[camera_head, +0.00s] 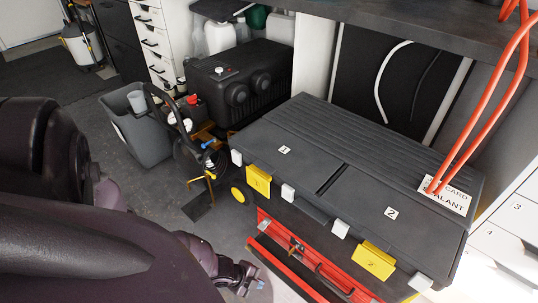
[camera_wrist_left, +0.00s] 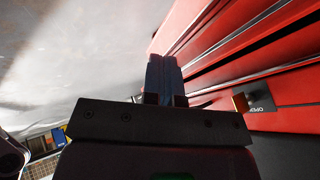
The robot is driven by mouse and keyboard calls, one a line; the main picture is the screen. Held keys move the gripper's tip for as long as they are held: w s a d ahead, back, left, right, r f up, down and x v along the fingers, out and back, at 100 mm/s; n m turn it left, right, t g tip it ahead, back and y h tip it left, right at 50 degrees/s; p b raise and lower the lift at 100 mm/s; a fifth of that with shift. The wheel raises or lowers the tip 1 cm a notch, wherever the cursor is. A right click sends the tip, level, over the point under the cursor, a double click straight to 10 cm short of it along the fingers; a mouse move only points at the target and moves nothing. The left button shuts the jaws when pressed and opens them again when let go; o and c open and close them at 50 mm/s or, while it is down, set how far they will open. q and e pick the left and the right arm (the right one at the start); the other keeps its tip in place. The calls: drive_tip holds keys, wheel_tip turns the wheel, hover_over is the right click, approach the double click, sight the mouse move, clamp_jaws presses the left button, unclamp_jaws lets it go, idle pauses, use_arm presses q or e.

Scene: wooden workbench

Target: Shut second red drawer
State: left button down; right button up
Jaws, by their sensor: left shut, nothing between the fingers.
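A red drawer unit (camera_head: 272,228) stands under the large black toolbox at the lower right of the head view. One red drawer (camera_head: 283,266) stands out from its front, and its lower end leaves the picture. Red drawer fronts (camera_wrist_left: 245,45) also fill the right side of the left wrist view. I cannot tell from these frames which one is the second. My left gripper (camera_head: 258,282) is at the bottom middle, left of the protruding drawer. In the left wrist view its fingers (camera_wrist_left: 164,58) are together and empty, close beside the red fronts. My right gripper is not in view.
The black toolbox (camera_head: 330,155) with yellow latches covers the top of the unit. A grey bin (camera_head: 135,135), a hose and bottles stand left of it. Orange tubes (camera_head: 490,100) cross at right. The grey floor (camera_head: 235,225) left of the drawers is clear.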

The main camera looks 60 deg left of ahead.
use_arm(q)
drive_tip(key=shift+w+a+r+b, duration=0.1)
drive_tip(key=shift+w+a+b, duration=0.15)
drive_tip(key=shift+w, duration=0.7)
drive_tip(key=shift+w+a+b, duration=0.2)
drive_tip(key=shift+w+a, duration=0.05)
drive_tip(key=shift+w, duration=0.7)
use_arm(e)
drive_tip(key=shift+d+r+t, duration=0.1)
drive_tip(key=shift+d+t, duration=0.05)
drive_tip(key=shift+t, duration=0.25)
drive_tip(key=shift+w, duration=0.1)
